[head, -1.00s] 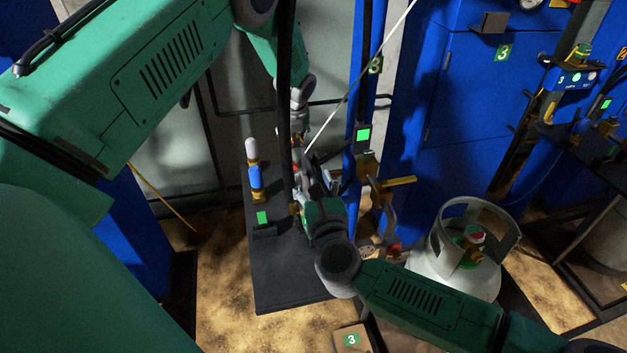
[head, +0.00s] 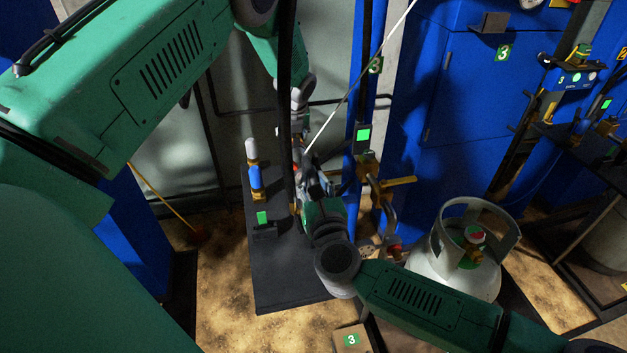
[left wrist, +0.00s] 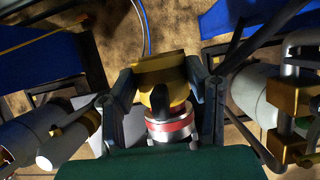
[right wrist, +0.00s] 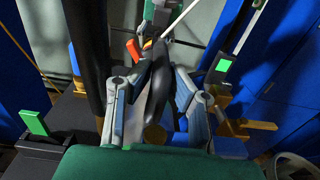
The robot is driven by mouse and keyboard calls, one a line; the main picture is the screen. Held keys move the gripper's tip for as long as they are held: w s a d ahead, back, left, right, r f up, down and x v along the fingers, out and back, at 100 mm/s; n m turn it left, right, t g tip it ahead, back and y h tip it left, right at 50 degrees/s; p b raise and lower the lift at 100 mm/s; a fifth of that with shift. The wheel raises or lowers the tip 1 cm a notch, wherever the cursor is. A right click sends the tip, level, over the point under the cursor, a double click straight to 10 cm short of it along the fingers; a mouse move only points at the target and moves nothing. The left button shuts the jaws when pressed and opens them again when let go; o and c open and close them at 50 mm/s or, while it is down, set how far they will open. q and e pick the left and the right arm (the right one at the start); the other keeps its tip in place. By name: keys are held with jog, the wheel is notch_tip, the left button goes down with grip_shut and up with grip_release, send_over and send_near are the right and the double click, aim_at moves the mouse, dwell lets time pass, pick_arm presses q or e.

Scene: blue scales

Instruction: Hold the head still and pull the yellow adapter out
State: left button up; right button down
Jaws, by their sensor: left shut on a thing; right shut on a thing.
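In the left wrist view, the fingers of my left gripper (left wrist: 166,95) are closed on both sides of the blocky yellow adapter (left wrist: 160,72). A red ring and a silver collar (left wrist: 172,130) sit against its near side. In the right wrist view, my right gripper (right wrist: 155,98) is shut on the black, curved body of the head (right wrist: 157,75). An orange lever (right wrist: 133,50) shows just beyond it. In the head view the two grippers meet closely above the dark bench, and my arms and a black hose hide the join between head and adapter.
A dark bench (head: 280,280) carries a blue and brass fitting with a white top (head: 254,170) at its left. A blue post with a green-lit box (head: 363,135) and brass pipework stands close right. A white gas cylinder (head: 450,265) is farther right. A thin white line crosses above.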

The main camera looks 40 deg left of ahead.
pick_arm(q)
jog(key=shift+a, duration=0.1)
dwell(0.4)
jog(key=w+a, duration=0.5)
jog(key=shift+a, duration=0.35)
pick_arm(e)
jog(key=shift+f, duration=0.1)
dwell(1.0)
pick_arm(q)
notch_tip(320, 180, up, 10)
dwell(1.3)
pick_arm(e)
jog(key=c, duration=1.4)
grip_release()
jog(key=shift+o, duration=0.2)
jog(key=v, duration=1.2)
jog(key=shift+w, duration=0.1)
